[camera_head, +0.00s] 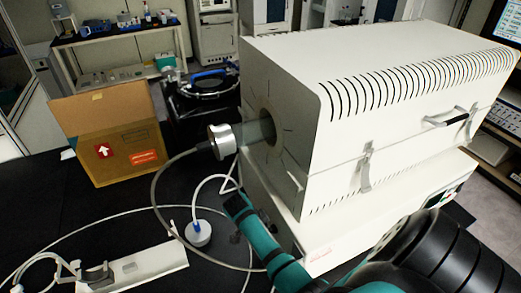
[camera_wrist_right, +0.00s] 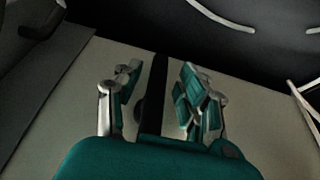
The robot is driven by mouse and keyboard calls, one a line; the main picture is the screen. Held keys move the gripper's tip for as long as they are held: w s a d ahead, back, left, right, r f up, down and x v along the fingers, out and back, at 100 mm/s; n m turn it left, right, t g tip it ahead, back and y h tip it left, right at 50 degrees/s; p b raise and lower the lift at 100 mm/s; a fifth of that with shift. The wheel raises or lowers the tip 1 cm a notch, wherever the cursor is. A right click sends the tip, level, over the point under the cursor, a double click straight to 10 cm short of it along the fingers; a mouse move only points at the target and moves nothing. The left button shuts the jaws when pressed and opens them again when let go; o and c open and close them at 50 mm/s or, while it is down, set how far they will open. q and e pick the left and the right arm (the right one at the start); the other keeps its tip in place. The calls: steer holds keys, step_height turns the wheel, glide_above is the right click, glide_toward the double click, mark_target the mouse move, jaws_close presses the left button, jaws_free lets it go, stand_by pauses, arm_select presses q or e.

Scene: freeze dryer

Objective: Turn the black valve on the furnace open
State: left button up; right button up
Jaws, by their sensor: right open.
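The white furnace (camera_head: 400,70) stands on the dark table, its round tube end with a metal flange (camera_head: 222,140) facing left. My right arm comes in from the lower right across the furnace's front, and its teal end (camera_head: 238,205) is low beside the tube end. In the right wrist view my right gripper (camera_wrist_right: 160,90) is open, fingers apart. A dark upright strip (camera_wrist_right: 155,85) shows between the fingers against a pale surface; I cannot tell whether it is the black valve or touches the fingers. No valve is clear in the head view. My left gripper is not in view.
A white hose (camera_head: 160,175) loops over the table around a small white gauge (camera_head: 198,232) with a blue top. A white metal stand (camera_head: 140,268) lies at the lower left. An open cardboard box (camera_head: 115,130) stands behind.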

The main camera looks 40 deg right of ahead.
steer(key=shift+s, duration=0.15)
steer(key=shift+c, duration=0.7)
steer(key=c, duration=0.7)
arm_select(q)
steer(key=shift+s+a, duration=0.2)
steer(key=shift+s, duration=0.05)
